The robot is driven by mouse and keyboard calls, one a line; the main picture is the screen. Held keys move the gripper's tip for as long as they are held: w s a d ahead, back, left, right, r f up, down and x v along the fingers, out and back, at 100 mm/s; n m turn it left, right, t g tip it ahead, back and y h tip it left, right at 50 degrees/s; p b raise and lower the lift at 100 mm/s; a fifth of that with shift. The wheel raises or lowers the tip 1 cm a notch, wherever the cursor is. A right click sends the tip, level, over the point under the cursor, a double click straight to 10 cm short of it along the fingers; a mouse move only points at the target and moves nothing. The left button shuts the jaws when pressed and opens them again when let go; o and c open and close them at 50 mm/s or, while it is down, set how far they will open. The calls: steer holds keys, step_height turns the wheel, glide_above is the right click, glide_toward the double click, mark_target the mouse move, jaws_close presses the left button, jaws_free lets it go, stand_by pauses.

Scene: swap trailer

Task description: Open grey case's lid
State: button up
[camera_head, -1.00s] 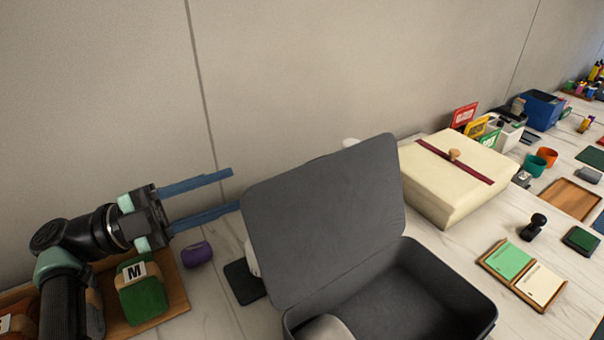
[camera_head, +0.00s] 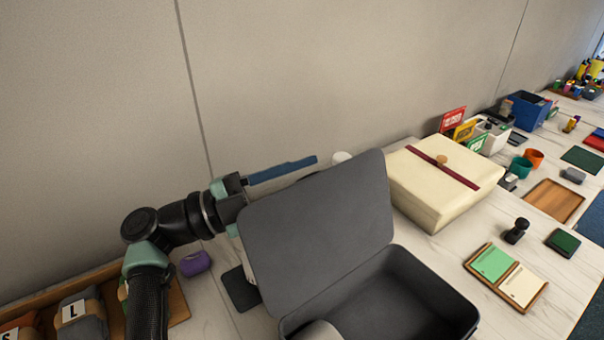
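The grey case (camera_head: 400,295) stands on the table at the front middle. Its grey lid (camera_head: 318,222) is raised and stands up, leaning back from the case's left side. A light grey rounded thing (camera_head: 316,332) shows at the case's front left, cut off by the picture edge. My gripper (camera_head: 284,172) is behind the lid at its upper left, pointing right. One blue finger shows above the lid's top edge; the other finger is hidden behind the lid. I cannot tell how far apart the fingers are or whether they touch the lid.
A cream box (camera_head: 425,200) with a red strap stands close to the right of the lid. A purple object (camera_head: 195,263) and a dark pad (camera_head: 240,289) lie at left. A wooden tray (camera_head: 180,308) with labelled bundles is beneath my arm. The wall is behind.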

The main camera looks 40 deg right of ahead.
steer(key=shift+c, duration=0.3)
jaws_close()
stand_by(1.2)
